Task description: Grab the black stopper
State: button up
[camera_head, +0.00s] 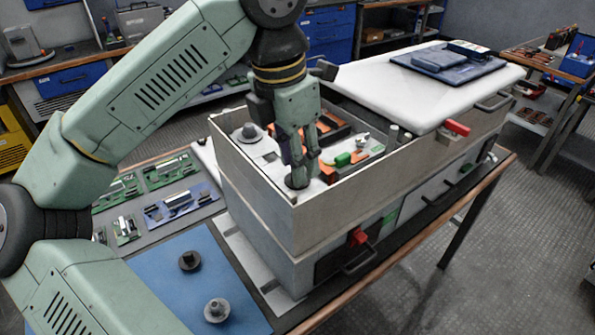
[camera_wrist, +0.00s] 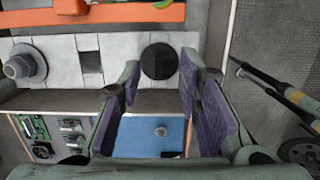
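The black stopper (camera_wrist: 159,61) shows in the wrist view as a dark round disc in a pale strip, with a gap to each fingertip. In the head view a dark round top (camera_head: 297,182) shows at the near corner inside the open cabinet, right below my gripper (camera_head: 299,163), which partly hides it. My gripper (camera_wrist: 159,74) points down with its fingers apart on either side of the disc and nothing held. I cannot tell how far the fingertips are above it.
A grey plug (camera_head: 247,132) stands inside the cabinet; it also shows in the wrist view (camera_wrist: 25,64). The cabinet's near wall (camera_head: 262,205) rises close to my gripper. A dark knob (camera_head: 189,260) and a grey knob (camera_head: 216,309) rest on the blue mat (camera_head: 165,285). A white lid (camera_head: 430,90) lies behind.

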jog(key=shift+w+d+f, duration=0.1)
jog(key=shift+f, duration=0.7)
jog(key=shift+c, duration=0.2)
grip_shut()
